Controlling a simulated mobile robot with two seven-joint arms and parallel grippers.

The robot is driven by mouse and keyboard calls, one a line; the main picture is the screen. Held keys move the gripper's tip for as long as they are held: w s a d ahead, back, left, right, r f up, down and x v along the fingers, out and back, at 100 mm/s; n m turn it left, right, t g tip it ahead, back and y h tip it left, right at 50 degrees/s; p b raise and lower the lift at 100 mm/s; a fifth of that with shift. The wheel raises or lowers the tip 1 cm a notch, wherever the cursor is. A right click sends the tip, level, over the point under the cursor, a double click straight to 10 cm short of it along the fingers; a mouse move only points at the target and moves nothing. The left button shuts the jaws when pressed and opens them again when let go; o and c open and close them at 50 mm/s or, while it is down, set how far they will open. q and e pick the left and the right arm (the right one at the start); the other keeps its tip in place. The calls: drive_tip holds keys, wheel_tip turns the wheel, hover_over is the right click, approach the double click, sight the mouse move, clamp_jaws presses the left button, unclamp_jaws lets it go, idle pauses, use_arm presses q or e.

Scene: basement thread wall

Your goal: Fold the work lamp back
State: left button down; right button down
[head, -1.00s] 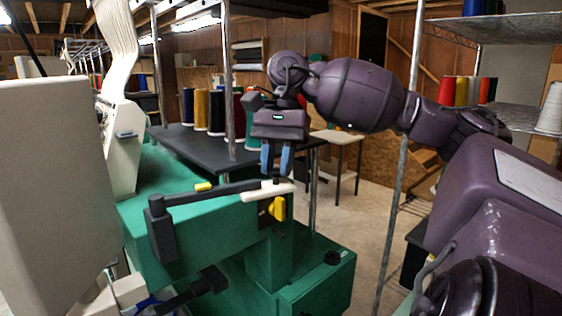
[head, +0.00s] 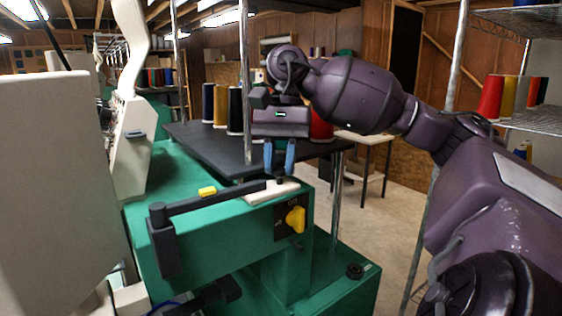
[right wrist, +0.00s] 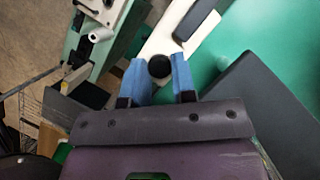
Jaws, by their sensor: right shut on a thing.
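The work lamp is a dark jointed arm (head: 215,200) on the green machine, with a white head (head: 272,193) at its right end. A small black knob (right wrist: 159,66) stands on the white head, which also shows in the right wrist view (right wrist: 175,35). My right gripper (head: 279,172) is above the head, its blue fingers pointing down. In the right wrist view its fingertips (right wrist: 160,75) are on either side of the knob, shut on it. My left gripper is not in view.
The green machine (head: 215,262) has a yellow switch (head: 295,220) just below the lamp head. A pale machine body (head: 50,190) fills the left. Behind are a black table (head: 205,145) with thread cones and a metal pole (head: 243,90).

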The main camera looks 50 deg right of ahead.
drive_tip(key=shift+w+r, duration=0.2)
idle(0.6)
drive_tip(key=c, duration=1)
unclamp_jaws()
drive_tip(key=shift+w, duration=0.1)
drive_tip(key=shift+c, duration=0.2)
drive_tip(key=shift+o, duration=0.5)
drive_tip(key=shift+f, duration=0.1)
